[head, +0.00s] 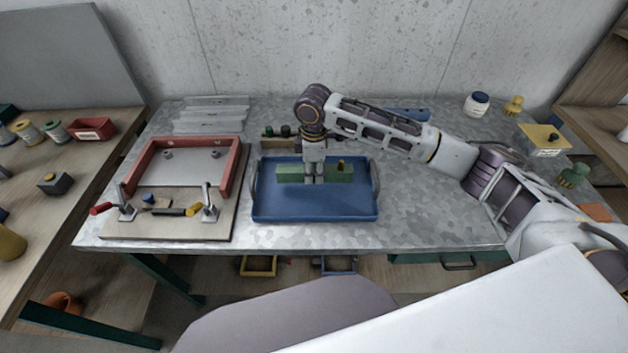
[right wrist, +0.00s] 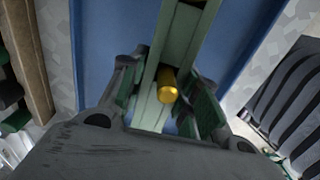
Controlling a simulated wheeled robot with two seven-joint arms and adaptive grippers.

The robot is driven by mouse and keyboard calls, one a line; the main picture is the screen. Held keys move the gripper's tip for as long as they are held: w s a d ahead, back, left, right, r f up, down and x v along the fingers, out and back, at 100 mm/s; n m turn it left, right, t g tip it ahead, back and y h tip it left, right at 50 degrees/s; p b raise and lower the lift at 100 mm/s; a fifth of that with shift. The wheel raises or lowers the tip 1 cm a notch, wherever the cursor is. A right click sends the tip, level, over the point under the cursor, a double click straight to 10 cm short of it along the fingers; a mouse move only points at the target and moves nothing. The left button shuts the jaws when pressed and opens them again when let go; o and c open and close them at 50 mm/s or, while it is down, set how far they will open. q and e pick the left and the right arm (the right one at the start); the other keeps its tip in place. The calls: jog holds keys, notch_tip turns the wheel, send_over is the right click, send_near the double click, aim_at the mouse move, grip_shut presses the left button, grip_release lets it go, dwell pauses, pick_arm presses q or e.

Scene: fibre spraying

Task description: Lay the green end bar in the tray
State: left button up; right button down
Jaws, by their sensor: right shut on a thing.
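The green end bar (head: 340,173) lies crosswise over the blue tray (head: 315,207) in the head view. My right gripper (head: 314,180) points down over the tray and is shut on the bar near its middle. In the right wrist view the bar (right wrist: 185,50) runs between the two fingers (right wrist: 168,100), with a yellow peg (right wrist: 167,88) on it. I cannot tell whether the bar touches the tray floor or hangs just above it. My left gripper is not in view.
Left of the tray is a board with a red frame (head: 146,162) and toggle clamps (head: 208,203). Clear strips (head: 210,115) lie behind it. A small rack (head: 280,138) stands behind the tray. The metal table right of the tray (head: 425,205) is clear.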

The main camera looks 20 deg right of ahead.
aim_at(314, 181)
jog(key=shift+f, duration=2.15)
jog(key=c, duration=1.1)
grip_release()
jog(key=shift+f, duration=0.1)
jog(key=shift+o, duration=0.2)
jog(key=shift+r, duration=6.1)
